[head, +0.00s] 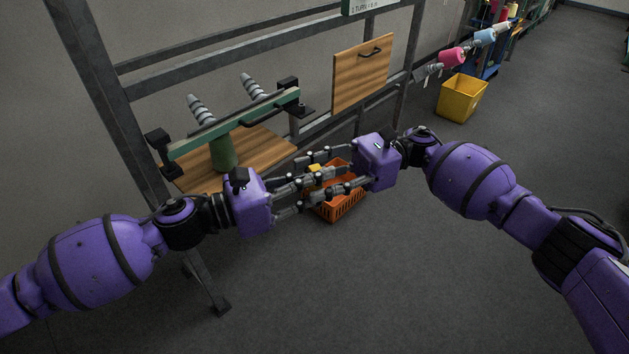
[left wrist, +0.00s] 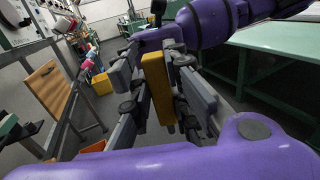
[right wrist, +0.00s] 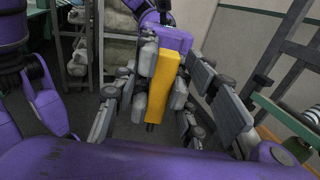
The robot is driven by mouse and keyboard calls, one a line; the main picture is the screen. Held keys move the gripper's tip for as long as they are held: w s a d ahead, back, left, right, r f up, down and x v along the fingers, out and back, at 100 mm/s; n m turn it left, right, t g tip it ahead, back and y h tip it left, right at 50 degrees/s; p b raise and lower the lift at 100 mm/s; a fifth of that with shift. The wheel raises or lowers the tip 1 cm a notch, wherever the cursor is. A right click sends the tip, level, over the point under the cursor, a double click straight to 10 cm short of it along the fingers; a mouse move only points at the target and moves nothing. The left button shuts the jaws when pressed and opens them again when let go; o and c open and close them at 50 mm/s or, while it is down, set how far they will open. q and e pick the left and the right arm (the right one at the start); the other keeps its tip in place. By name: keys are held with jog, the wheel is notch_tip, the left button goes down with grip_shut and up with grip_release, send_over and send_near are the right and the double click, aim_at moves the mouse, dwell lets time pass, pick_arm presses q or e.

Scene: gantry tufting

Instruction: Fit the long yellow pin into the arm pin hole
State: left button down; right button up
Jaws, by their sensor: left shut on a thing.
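The long yellow pin shows as a yellow bar in the left wrist view (left wrist: 157,88) and the right wrist view (right wrist: 181,85); only a bit of it (head: 315,168) shows between the grippers in the head view. My left gripper (head: 322,180) is shut on the pin. My right gripper (head: 308,182) faces it, open, with its fingers on either side of the pin and of the left fingers, apart from the pin. The green arm (head: 235,125) with two ribbed grey cones stands on the frame behind. I cannot make out its pin hole.
A wooden board (head: 262,150) lies under the green arm, and a wooden panel with a handle (head: 362,72) hangs on the grey frame. An orange basket (head: 340,207) is on the floor below my grippers. A yellow bin (head: 461,97) stands farther back.

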jog(key=shift+s+a, duration=0.1)
jog(key=shift+a, duration=0.15)
grip_shut()
pick_arm(q)
jog(key=c, duration=1.6)
grip_release()
jog(key=shift+a, duration=0.1)
